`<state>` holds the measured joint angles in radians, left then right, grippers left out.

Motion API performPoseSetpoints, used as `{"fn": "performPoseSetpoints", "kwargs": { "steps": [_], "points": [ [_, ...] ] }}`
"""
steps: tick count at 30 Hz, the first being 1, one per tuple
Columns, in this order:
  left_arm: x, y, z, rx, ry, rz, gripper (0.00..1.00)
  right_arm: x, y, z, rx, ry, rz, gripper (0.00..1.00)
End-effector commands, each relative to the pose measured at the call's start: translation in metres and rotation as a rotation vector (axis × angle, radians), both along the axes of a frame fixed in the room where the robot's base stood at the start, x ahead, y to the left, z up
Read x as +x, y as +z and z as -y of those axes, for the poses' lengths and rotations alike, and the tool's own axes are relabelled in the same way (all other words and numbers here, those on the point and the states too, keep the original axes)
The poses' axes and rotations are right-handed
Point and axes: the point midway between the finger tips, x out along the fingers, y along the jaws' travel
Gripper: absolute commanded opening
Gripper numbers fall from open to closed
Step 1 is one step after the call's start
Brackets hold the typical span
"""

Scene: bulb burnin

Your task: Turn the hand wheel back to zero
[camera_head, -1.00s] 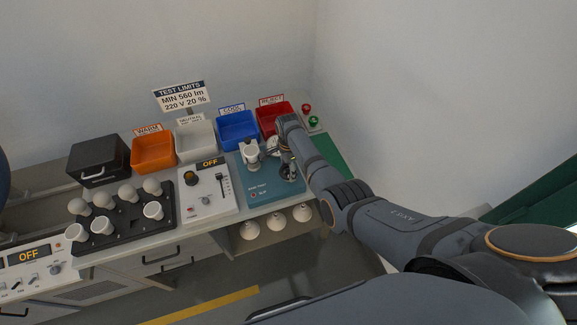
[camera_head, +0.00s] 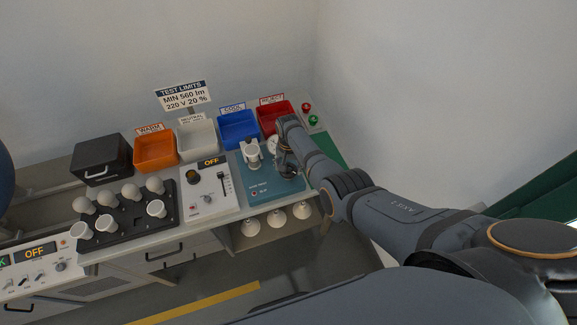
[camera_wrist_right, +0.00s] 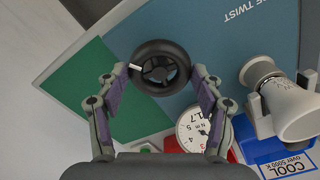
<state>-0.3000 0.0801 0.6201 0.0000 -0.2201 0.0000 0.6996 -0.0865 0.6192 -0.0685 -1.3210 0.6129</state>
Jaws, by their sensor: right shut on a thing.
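The hand wheel (camera_wrist_right: 160,46) is a black ring with spokes and a white mark on its rim, at the left side of the mark in the right wrist view. It stands on the teal test unit (camera_wrist_right: 255,45), which also shows in the head view (camera_head: 262,190). My right gripper (camera_wrist_right: 160,78) has its fingers on both sides of the wheel and is shut on it. In the head view my right gripper (camera_head: 287,160) comes down over the wheel and hides part of it. A round white dial (camera_wrist_right: 190,127) beside the wheel is partly covered by a finger. My left gripper is out of view.
A white socket holder (camera_head: 251,155) stands left of the wheel. Red (camera_head: 268,127), blue (camera_head: 238,141), white and orange (camera_head: 154,167) bins line the back. Red and green buttons (camera_head: 313,119) are at the right. A black bulb tray (camera_head: 127,222) lies left.

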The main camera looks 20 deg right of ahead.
Motion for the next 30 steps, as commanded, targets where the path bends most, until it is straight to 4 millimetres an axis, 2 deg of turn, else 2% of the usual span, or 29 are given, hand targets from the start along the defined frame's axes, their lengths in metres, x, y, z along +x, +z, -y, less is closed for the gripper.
{"fn": "performPoseSetpoints", "kwargs": {
  "steps": [30],
  "points": [
    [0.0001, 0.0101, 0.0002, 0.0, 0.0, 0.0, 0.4, -0.0005, 0.0, -0.0004, 0.002, 0.962, -0.001, 0.36]
  ]
}}
